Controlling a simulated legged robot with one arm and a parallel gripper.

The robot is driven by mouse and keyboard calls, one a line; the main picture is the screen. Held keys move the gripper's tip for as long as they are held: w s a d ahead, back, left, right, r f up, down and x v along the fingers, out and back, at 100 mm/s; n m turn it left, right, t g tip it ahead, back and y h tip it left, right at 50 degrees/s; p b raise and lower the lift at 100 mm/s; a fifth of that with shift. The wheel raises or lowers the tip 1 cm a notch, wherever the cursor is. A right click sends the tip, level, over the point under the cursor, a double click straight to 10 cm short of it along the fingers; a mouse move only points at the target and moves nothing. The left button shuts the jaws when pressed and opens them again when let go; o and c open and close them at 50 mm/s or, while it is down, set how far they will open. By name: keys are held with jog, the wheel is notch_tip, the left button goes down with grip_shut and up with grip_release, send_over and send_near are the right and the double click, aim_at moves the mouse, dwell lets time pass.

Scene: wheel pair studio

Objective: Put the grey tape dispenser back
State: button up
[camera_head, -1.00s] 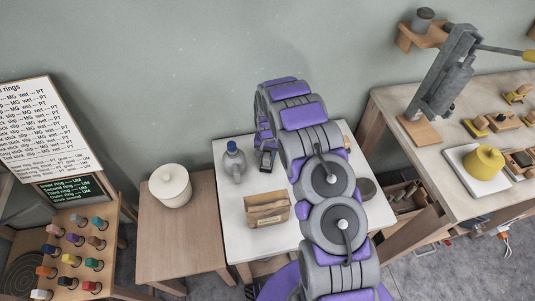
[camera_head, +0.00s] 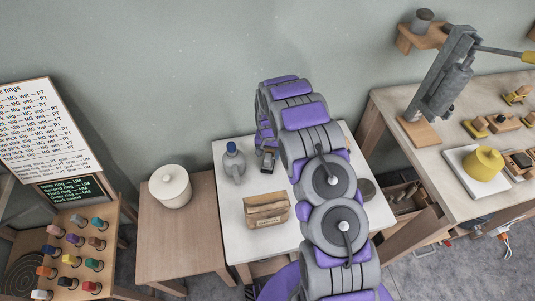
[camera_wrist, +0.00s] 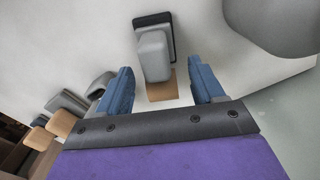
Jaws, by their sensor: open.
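A grey rounded block on a dark base (camera_wrist: 153,52), which looks like the tape dispenser, stands on the white table (camera_wrist: 95,30) in the wrist view. A small pale wooden piece (camera_wrist: 162,86) shows at its near end. My gripper (camera_wrist: 160,68) is open, with one blue finger on each side of the block's near end and gaps between. It holds nothing. In the head view my gripper (camera_head: 267,160) is low over the white table's back part, right of a grey bottle with a blue cap (camera_head: 233,160). My arm hides the dispenser there.
A brown paper bag (camera_head: 266,209) stands in front of the bottle. A white lidded pot (camera_head: 171,186) is on the wooden table at left. Grey pieces with wooden ends (camera_wrist: 66,104) lie left in the wrist view. A workbench (camera_head: 395,100) stands at right.

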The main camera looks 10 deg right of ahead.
aim_at(269, 154)
jog(key=s+r+n+p, duration=0.1)
jog(key=s+r, duration=0.3)
jog(key=r, duration=0.7)
jog(key=s+r+p, duration=0.1)
jog(key=s+r, duration=0.3)
jog(key=r, duration=0.7)
jog(key=s+r+n+g, duration=0.1)
jog(key=s+r, duration=0.9)
jog(key=s, duration=0.3)
jog(key=s+r+n, duration=0.1)
jog(key=s+r, duration=0.1)
jog(key=s, duration=1)
jog(key=s+r+n, duration=0.1)
jog(key=s+r, duration=0.1)
jog(key=s, duration=1)
jog(key=shift+s+a+r+n+g, duration=0.25)
jog(key=shift+s+r+n+g, duration=0.05)
jog(key=shift+s+r+g, duration=0.1)
